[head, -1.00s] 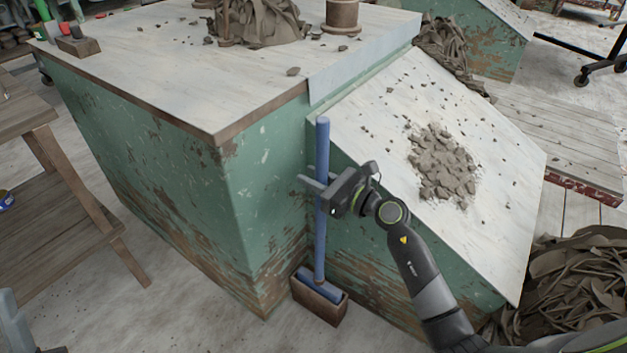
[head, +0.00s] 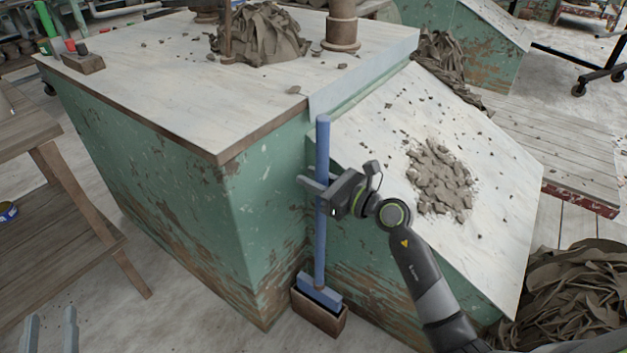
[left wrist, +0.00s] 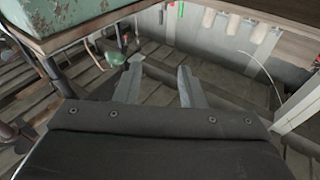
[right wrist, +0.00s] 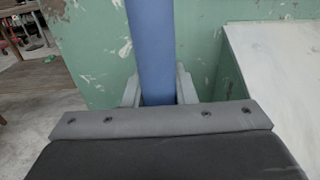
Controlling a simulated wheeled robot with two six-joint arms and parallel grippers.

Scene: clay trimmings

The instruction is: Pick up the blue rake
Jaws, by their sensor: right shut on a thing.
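The blue rake (head: 321,240) stands upright against the corner of the green bench, its blue handle running up past the bench top's edge. Its wide blue head is at the bottom, over the opening of a small brown wooden box (head: 318,318) on the floor. I cannot tell whether its lower edge is still inside. My right gripper (head: 318,188) is shut around the handle at mid-height; the handle (right wrist: 152,50) also stands between its fingers in the right wrist view. My left gripper (head: 50,335) is at the lower left, open and empty, its fingers apart in the left wrist view (left wrist: 162,85).
The green bench (head: 200,200) with a pale top stands behind the rake. Its sloped board (head: 400,110) on the right carries clay crumbs (head: 440,180). A clay trimmings heap (head: 570,300) lies at lower right, a wooden table (head: 70,260) at left. Floor left of the box is clear.

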